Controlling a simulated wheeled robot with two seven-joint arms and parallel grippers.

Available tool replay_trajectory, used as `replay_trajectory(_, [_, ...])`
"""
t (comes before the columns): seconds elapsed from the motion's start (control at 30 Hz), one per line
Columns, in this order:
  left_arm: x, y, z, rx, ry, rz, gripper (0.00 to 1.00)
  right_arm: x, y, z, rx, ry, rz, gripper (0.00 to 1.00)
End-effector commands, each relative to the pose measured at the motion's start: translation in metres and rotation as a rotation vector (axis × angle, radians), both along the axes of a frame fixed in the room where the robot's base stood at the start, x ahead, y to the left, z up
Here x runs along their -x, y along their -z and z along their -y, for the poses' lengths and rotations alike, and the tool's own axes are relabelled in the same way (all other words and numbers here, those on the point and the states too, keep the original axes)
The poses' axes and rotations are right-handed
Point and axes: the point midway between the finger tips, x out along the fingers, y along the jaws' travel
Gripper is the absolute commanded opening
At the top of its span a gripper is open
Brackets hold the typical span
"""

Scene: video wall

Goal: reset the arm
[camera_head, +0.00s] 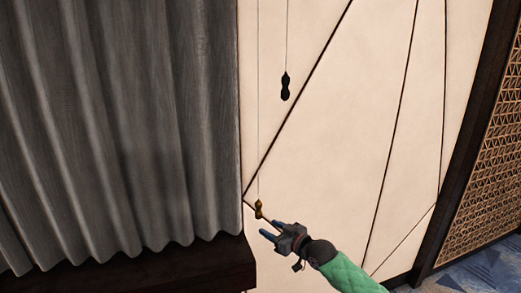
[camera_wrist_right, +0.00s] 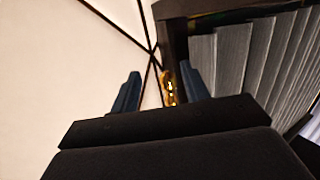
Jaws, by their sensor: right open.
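My right gripper (camera_head: 271,230) reaches in from the lower right with its two blue fingers apart. It also shows open in the right wrist view (camera_wrist_right: 160,72). A gold cord pull (camera_head: 258,208) hangs on a thin cord just beyond the fingertips. In the wrist view the gold pull (camera_wrist_right: 170,88) appears between the fingers, closer to the right one, and the fingers are not closed on it. A black cord pull (camera_head: 286,86) hangs higher up on a second cord. My left gripper is not in view.
A grey pleated curtain (camera_head: 100,120) fills the left, above a dark wooden ledge (camera_head: 170,270). A cream wall (camera_head: 350,130) with dark seams stands behind the cords. A dark-framed lattice panel (camera_head: 488,150) and blue patterned floor (camera_head: 485,275) are at the right.

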Motion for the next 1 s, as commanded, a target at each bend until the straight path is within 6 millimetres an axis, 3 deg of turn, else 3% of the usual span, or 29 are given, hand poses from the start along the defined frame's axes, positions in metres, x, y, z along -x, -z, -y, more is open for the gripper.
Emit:
replay_trajectory(0.1, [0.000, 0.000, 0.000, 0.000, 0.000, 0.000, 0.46, -0.020, 0.033, 0.027, 0.141, 0.068, -0.032, 0.46])
replay_trajectory(0.3, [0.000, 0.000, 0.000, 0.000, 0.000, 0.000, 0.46, -0.063, 0.071, 0.085, 0.318, 0.224, -0.083, 0.46])
replay_trajectory(0.47, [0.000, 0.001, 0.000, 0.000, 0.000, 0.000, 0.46, -0.068, 0.131, 0.123, 0.410, 0.335, -0.177, 0.46])
replay_trajectory(0.67, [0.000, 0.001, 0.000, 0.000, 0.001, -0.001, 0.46, -0.040, 0.230, 0.158, 0.492, 0.437, -0.331, 0.46])
replay_trajectory(0.87, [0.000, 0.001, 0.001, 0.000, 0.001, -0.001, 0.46, 0.020, 0.336, 0.181, 0.550, 0.503, -0.498, 0.46])
replay_trajectory(1.0, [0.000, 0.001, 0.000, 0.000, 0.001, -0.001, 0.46, 0.074, 0.403, 0.189, 0.578, 0.529, -0.607, 0.46])
